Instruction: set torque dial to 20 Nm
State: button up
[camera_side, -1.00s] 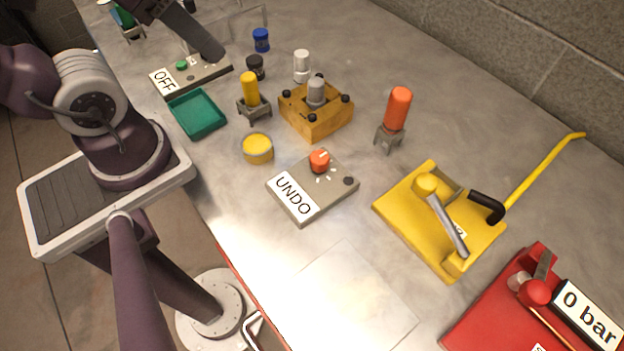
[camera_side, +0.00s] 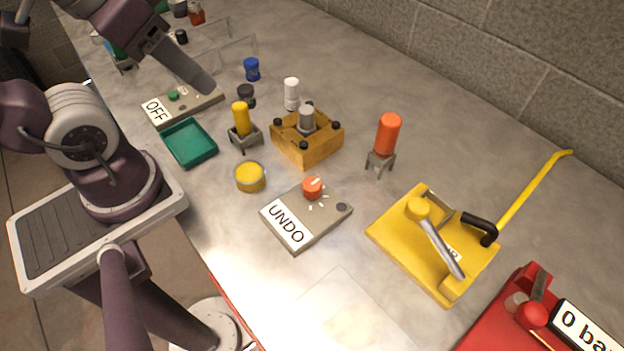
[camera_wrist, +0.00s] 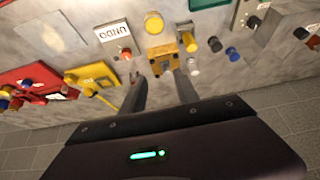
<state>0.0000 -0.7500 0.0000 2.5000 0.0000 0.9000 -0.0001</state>
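An orange dial (camera_side: 313,187) with a white pointer line stands on a grey box (camera_side: 322,222) with an "UNDO" sign (camera_side: 287,226). White tick marks surround the dial's right and front side; no numbers are readable. The dial also shows in the wrist view (camera_wrist: 125,54), left of the fingers. My gripper (camera_side: 200,76) hangs above the bench near the "OFF" box, well away from the dial. In the wrist view, the fingers of my gripper (camera_wrist: 158,75) are apart with nothing held between them. The wooden block shows beyond the gap.
A wooden block (camera_side: 290,145) with a grey post and a yellow cap (camera_side: 250,177) stand close to the dial box. An orange-handled tool (camera_side: 388,135) and yellow press (camera_side: 432,250) are to the right. A green tray (camera_side: 190,143) and "OFF" box (camera_side: 190,108) lie left.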

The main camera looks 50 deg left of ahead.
jog(key=shift+o, duration=1.1)
jog(key=shift+w+d+f, duration=0.1)
jog(key=shift+w, duration=0.15)
jog(key=n+g, duration=0.6)
jog(key=n, duration=0.3)
send_over(312, 184)
notch_tip(312, 184, down, 14)
jog(key=shift+f, duration=0.1)
notch_tip(312, 184, down, 7)
jog(key=shift+f, duration=0.1)
grip_shut()
